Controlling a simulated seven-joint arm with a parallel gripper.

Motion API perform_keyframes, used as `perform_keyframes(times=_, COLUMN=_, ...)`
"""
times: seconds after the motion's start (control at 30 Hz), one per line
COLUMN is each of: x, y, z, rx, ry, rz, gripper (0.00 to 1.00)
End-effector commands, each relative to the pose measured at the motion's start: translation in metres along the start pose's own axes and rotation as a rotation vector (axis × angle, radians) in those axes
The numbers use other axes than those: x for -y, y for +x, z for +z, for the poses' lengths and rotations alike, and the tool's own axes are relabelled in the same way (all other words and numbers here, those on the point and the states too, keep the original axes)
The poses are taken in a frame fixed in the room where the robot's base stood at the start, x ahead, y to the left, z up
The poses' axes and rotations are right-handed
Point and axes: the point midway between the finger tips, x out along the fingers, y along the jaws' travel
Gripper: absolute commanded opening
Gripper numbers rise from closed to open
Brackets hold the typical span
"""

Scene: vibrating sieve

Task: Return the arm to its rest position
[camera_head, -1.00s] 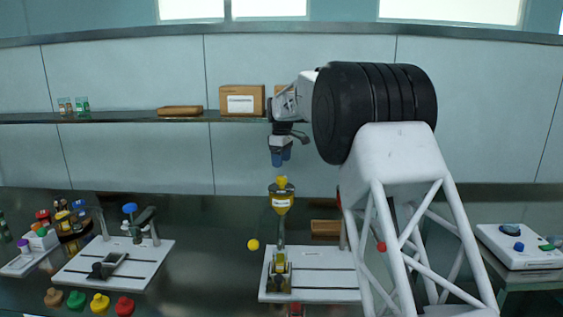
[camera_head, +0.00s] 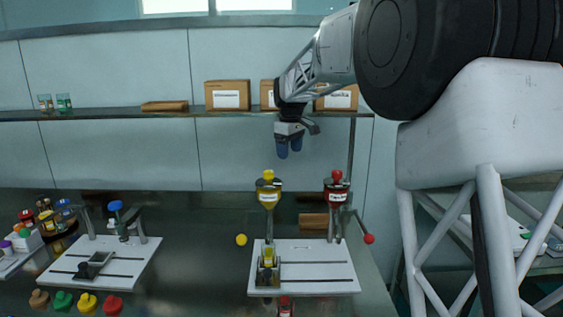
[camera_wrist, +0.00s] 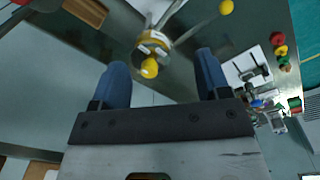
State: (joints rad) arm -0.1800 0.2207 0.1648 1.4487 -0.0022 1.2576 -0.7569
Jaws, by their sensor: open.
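My gripper (camera_head: 289,148) hangs in the air in front of the back wall, below the shelf, with its blue fingers pointing down. In the wrist view my gripper (camera_wrist: 160,80) is open, its two blue fingers wide apart with nothing between them. A yellow-capped funnel vessel (camera_head: 268,190) stands on the right white plate, below and a little left of my gripper. It also shows ahead of the fingers in the wrist view (camera_wrist: 153,48). My arm runs from the gripper up to the right.
A red-capped vessel (camera_head: 337,190) stands beside the yellow one on the white plate (camera_head: 320,275). A shelf (camera_head: 150,113) with boxes (camera_head: 228,95) runs behind my gripper. Another white plate (camera_head: 75,265) lies left, near coloured caps (camera_head: 87,302). The dark bench between the plates is mostly clear.

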Motion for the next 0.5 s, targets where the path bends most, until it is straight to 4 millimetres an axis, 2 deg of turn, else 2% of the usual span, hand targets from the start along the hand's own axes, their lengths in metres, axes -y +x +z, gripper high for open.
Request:
perform_keyframes(times=0.03, x=0.007, y=-0.005, z=0.013, rx=-0.004, ry=0.021, rz=0.004, gripper=0.7)
perform_keyframes(times=0.2, x=0.028, y=-0.017, z=0.052, rx=-0.013, ry=0.096, rz=0.014, gripper=0.7)
perform_keyframes(times=0.5, x=0.069, y=-0.028, z=0.122, rx=-0.032, ry=0.226, rz=0.032, gripper=0.7)
